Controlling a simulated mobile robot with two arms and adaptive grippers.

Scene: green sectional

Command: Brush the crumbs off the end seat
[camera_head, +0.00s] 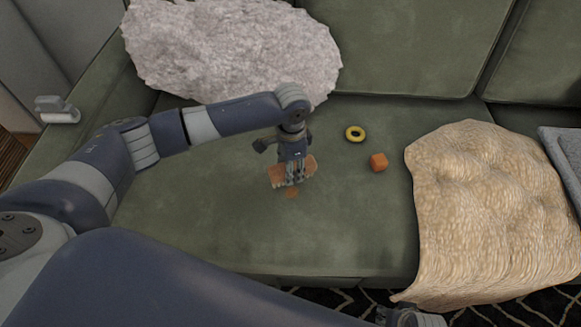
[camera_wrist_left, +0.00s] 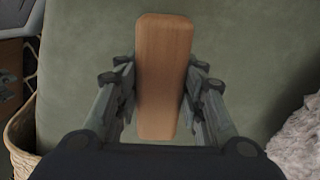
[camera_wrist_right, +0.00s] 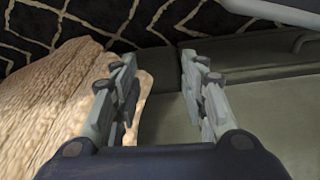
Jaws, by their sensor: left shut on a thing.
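The end seat (camera_head: 230,225) is a green cushion at the left end of the sofa. My left gripper (camera_head: 294,180) is shut on a wooden brush (camera_head: 277,174), low over the middle of this seat. In the left wrist view the brush (camera_wrist_left: 163,75) shows its plain wooden back between the fingers, and its underside is hidden. A small orange-brown patch, perhaps crumbs (camera_head: 292,193), shows just in front of the brush. My right gripper (camera_wrist_right: 158,95) is open and empty near the seat's front edge, with its fingers apart.
A yellow ring (camera_head: 355,133) and an orange cube (camera_head: 378,162) lie on the seat right of the brush. A tan blanket (camera_head: 490,210) drapes over the sofa at right. A fluffy pale cushion (camera_head: 230,50) lies behind. A wicker basket (camera_wrist_left: 24,125) shows in the left wrist view.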

